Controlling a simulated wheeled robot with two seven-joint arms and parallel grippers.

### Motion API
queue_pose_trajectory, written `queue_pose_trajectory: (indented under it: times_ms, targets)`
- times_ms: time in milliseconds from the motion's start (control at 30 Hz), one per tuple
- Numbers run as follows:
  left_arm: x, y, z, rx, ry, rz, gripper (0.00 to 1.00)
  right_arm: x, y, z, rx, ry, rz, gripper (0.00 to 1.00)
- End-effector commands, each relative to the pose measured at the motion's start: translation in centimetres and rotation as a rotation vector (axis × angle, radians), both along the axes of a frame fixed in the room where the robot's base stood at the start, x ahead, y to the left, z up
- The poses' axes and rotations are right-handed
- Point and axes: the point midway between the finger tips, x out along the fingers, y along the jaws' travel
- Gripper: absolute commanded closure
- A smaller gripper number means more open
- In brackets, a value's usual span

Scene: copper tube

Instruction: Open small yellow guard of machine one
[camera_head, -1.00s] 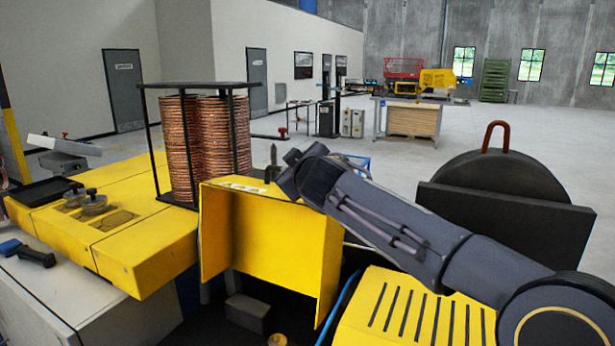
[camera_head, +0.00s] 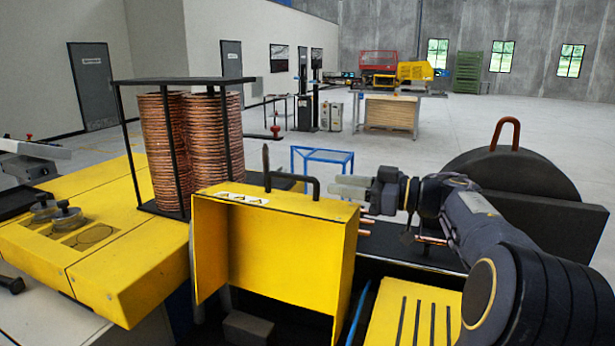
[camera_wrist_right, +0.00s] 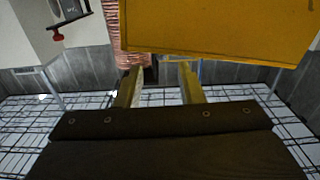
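The small yellow guard (camera_head: 275,245) stands in the middle of the head view as a folded yellow panel with warning labels along its top. A black bent handle (camera_head: 291,180) rises at its top edge. My right gripper (camera_head: 347,187) is just right of the handle, apart from it in the picture, its pale fingers pointing left. In the right wrist view its two fingers (camera_wrist_right: 161,76) are spread with nothing visible between them. A yellow panel (camera_wrist_right: 215,28) fills the upper part of that view, beyond the fingers. My left gripper does not show.
A black rack holds copper coils (camera_head: 185,150) left of the guard. A yellow machine top (camera_head: 90,240) lies at left. A dark rounded block with a copper-coloured loop (camera_head: 505,130) stands at right. A blue frame (camera_head: 322,158) stands on open floor behind.

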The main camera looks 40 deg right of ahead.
Motion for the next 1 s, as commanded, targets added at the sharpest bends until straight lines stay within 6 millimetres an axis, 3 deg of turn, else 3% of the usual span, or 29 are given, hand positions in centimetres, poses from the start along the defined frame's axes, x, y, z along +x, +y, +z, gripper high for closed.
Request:
queue_pose_trajectory:
  times_ms: [433, 833, 1000]
  targets:
    - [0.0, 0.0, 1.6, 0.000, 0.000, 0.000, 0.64, 5.7, 3.0, 0.2, 0.001, -0.002, 0.004, 0.66]
    - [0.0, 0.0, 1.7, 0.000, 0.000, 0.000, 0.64, 6.7, 3.5, 0.1, 0.000, -0.004, 0.000, 0.66]
    - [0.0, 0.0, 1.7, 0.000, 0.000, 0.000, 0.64, 6.6, 3.5, 0.1, 0.000, -0.004, 0.001, 0.87]
